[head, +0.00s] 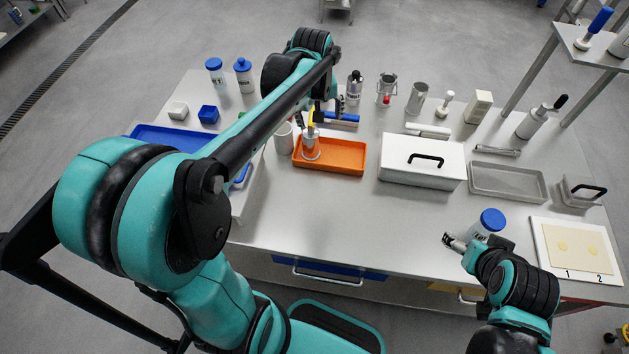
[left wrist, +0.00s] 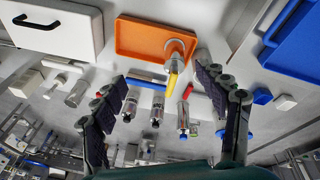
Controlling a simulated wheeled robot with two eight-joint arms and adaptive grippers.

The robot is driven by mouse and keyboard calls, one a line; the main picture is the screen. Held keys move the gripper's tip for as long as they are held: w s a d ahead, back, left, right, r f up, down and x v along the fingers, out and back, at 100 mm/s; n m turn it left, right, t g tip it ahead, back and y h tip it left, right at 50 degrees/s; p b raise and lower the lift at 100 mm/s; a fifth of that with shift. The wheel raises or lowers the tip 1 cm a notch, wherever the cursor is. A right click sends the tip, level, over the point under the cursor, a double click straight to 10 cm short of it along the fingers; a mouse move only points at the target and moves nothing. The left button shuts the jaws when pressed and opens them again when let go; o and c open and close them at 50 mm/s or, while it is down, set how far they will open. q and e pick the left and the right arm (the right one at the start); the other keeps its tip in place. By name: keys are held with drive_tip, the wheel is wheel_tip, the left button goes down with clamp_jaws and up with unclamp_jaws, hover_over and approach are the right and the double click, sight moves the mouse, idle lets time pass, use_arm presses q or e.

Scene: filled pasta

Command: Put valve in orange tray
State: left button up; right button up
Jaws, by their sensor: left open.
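A metal valve (head: 311,148) with a yellow handle stands at the left part of the orange tray (head: 345,168). In the left wrist view the valve (left wrist: 175,48) shows within the orange tray (left wrist: 135,38), its yellow handle pointing toward my fingers. My left gripper (left wrist: 160,88) is open, with nothing between its fingers. It is just behind and above the valve in the head view, apart from it, and partly hidden by my arm. My right gripper (head: 450,240) is at the table's front edge beside a blue-lidded jar (head: 489,223); its fingers are too small to read.
A white box with a black handle (head: 421,167) stands right of the orange tray, with a grey tray (head: 508,190) beyond it. A blue tray (head: 160,140) lies to the left. Several bottles and metal parts stand behind. The table front is mostly clear.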

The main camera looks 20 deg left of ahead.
use_arm(q)
drive_tip(key=s+d+f+m+t, duration=0.1)
drive_tip(key=s+d+m+t, duration=0.1)
drive_tip(key=s, duration=0.7)
drive_tip(key=s+d+f+m+t, duration=0.1)
drive_tip(key=s+d+m+t, duration=0.1)
drive_tip(key=s+d+m, duration=0.3)
drive_tip(key=s+m, duration=0.1)
drive_tip(key=s, duration=0.3)
wheel_tip(320, 180, down, 5)
drive_tip(key=b, duration=0.5)
